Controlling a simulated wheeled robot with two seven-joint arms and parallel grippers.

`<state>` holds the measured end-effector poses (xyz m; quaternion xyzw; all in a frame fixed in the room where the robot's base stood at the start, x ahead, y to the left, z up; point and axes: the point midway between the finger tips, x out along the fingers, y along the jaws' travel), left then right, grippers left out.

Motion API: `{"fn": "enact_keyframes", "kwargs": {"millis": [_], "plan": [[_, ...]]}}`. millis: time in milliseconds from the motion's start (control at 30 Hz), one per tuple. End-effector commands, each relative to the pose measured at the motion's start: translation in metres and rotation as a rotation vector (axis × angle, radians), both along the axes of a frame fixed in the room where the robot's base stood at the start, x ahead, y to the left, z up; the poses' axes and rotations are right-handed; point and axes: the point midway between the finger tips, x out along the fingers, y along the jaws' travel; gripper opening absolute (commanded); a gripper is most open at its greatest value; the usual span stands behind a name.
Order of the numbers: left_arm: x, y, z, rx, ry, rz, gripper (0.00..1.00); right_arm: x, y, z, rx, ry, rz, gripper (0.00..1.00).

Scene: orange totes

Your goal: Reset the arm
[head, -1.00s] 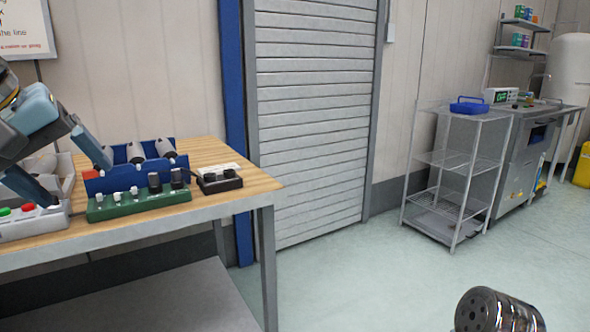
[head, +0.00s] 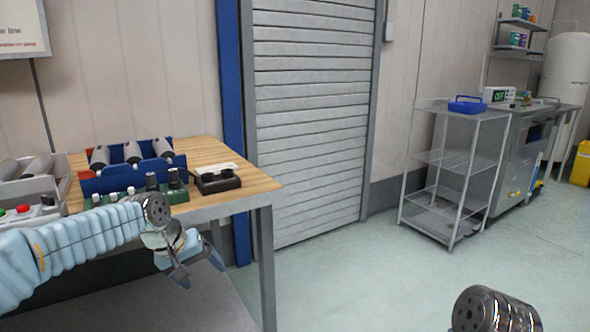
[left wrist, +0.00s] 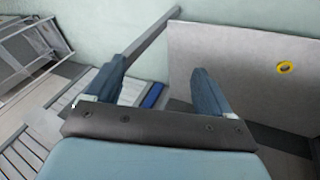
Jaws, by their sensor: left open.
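My left gripper (head: 201,272) hangs in front of the wooden-topped table (head: 205,152), below the level of its top. Its two fingers point down and stand apart with nothing between them. The left wrist view shows the same open fingers (left wrist: 162,78) with the floor and a grey panel beyond them. My left arm comes in from the lower left and hides part of the table's front edge. My right gripper is not in view; a metal part of mine shows at the bottom right of the head view.
On the table stand a blue rack (head: 130,178) with grey cylinders, a green block (head: 178,194) with knobs and a black box (head: 217,181). A wire shelf cart (head: 455,165) with a blue basket (head: 467,104) stands at right. The floor between is clear.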

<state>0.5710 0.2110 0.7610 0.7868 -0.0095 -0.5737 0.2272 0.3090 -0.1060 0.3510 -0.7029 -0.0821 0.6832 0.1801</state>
Motion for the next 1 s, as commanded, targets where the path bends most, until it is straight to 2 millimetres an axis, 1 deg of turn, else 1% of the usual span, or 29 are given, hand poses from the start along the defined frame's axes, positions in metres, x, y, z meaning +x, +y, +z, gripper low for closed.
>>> {"fn": "enact_keyframes", "kwargs": {"millis": [33, 67, 100, 167, 200, 267, 300, 367, 400, 467, 500, 567, 600, 700, 733, 833, 900, 1000], "plan": [[0.001, -0.012, -0.041, -0.01, 0.028, -0.027, 0.82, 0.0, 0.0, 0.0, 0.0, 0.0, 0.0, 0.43], [0.001, -0.018, -0.063, -0.016, 0.036, -0.041, 0.82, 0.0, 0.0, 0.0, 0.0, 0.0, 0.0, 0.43], [-0.001, -0.026, -0.093, -0.024, 0.047, -0.059, 0.82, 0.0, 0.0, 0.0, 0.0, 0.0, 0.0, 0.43], [-0.009, -0.039, -0.137, -0.037, 0.065, -0.085, 0.82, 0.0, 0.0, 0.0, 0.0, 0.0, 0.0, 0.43], [-0.017, -0.047, -0.166, -0.044, 0.077, -0.1, 0.82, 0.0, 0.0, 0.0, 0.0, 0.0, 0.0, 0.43], [-0.032, -0.059, -0.208, -0.054, 0.095, -0.12, 0.82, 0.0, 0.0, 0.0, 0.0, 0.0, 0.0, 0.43], [-0.046, -0.066, -0.235, -0.062, 0.109, -0.132, 0.82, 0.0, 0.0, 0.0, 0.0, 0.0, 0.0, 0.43], [-0.07, -0.076, -0.273, -0.069, 0.13, -0.149, 0.82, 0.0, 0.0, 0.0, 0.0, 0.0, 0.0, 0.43], [-0.088, -0.083, -0.297, -0.073, 0.142, -0.159, 0.82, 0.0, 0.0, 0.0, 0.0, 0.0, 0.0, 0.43], [-0.119, -0.091, -0.329, -0.076, 0.164, -0.172, 0.82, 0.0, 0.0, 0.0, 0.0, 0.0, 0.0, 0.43], [-0.14, -0.095, -0.347, -0.076, 0.176, -0.181, 0.82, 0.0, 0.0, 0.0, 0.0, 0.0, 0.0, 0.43], [-0.171, -0.1, -0.369, -0.073, 0.195, -0.191, 0.82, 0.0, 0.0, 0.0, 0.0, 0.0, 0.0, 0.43], [-0.191, -0.102, -0.381, -0.069, 0.206, -0.199, 0.82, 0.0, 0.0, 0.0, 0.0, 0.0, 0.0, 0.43], [-0.23, -0.104, -0.399, -0.06, 0.226, -0.211, 0.82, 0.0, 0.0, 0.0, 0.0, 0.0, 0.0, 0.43], [-0.239, -0.105, -0.402, -0.056, 0.23, -0.213, 0.82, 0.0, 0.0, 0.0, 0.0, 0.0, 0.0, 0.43], [-0.258, -0.105, -0.408, -0.049, 0.239, -0.22, 0.82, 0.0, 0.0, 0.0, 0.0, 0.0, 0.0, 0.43], [-0.263, -0.105, -0.41, -0.046, 0.238, -0.222, 0.82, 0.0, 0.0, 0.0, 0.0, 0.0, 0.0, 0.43], [-0.264, -0.105, -0.41, -0.044, 0.237, -0.222, 0.82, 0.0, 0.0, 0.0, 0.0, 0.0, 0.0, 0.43]]}}
